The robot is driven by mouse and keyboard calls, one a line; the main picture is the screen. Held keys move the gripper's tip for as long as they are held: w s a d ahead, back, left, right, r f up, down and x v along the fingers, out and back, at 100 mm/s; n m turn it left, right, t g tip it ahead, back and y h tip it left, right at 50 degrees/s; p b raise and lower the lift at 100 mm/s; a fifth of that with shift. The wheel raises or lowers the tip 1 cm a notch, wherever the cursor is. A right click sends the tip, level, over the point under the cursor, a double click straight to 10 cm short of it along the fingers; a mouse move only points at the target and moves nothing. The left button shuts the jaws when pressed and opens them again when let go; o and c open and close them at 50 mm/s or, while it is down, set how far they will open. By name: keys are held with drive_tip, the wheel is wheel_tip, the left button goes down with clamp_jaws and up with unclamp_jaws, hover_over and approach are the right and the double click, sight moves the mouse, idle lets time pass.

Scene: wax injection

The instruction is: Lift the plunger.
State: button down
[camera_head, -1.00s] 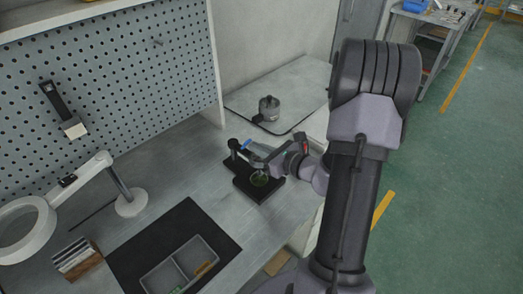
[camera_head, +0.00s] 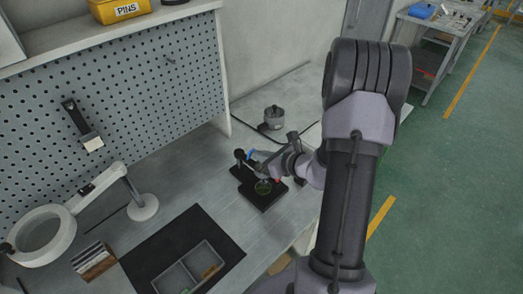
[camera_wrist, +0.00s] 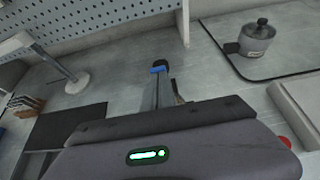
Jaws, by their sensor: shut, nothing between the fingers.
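A small press stands on a black base (camera_head: 258,197) on the grey bench in the head view. It has a black post at its left rear and a blue part (camera_head: 250,154) near its top, which also shows in the wrist view (camera_wrist: 158,70). A round greenish piece (camera_head: 263,187) sits low on the base. I cannot make out the plunger itself as a separate part. My gripper (camera_head: 262,168) is shut and empty, just above the base and beside the blue part. Whether it touches the press is unclear; my wrist housing hides the lower part in the wrist view.
A grey metal pot (camera_head: 273,117) stands on a dark-edged mat behind the press; it also shows in the wrist view (camera_wrist: 256,38). A dark mat with a divided grey tray (camera_head: 190,268) and a white ring lamp (camera_head: 42,236) are to the left. A pegboard wall rises behind.

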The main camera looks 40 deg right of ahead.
sight(257, 163)
drive_tip(key=r+g+p, duration=0.1)
drive_tip(key=p, duration=0.1)
drive_tip(key=w+r+p, duration=0.1)
drive_tip(key=p, duration=0.1)
drive_tip(key=g+p, duration=0.1)
drive_tip(key=p, duration=0.2)
drive_tip(key=shift+w+a+r+g, duration=0.15)
drive_tip(key=shift+w+r+g, duration=0.15)
drive_tip(key=shift+r, duration=0.1)
drive_tip(key=w+g+p, duration=0.1)
drive_tip(key=p, duration=0.4)
drive_tip(key=w+r+g+p, duration=0.1)
drive_tip(key=g+p, duration=0.1)
drive_tip(key=p, duration=0.3)
drive_tip(key=shift+w+a+h, duration=0.1)
drive_tip(key=shift+a+h, duration=0.1)
drive_tip(key=shift+h, duration=0.2)
drive_tip(key=w+g+p, duration=0.1)
drive_tip(key=g+p, duration=0.1)
drive_tip(key=p, duration=0.2)
drive_tip(key=shift+w+f, duration=0.1)
drive_tip(key=shift+f, duration=0.05)
drive_tip(key=shift+w+a+f+p, duration=0.15)
drive_tip(key=shift+w+f+p, duration=0.25)
drive_tip(key=shift+p, duration=0.6)
drive_tip(key=shift+w+f, duration=0.15)
drive_tip(key=shift+f, duration=0.1)
drive_tip(key=shift+r, duration=0.1)
drive_tip(key=shift+r+p, duration=0.45)
drive_tip(key=shift+r, duration=0.35)
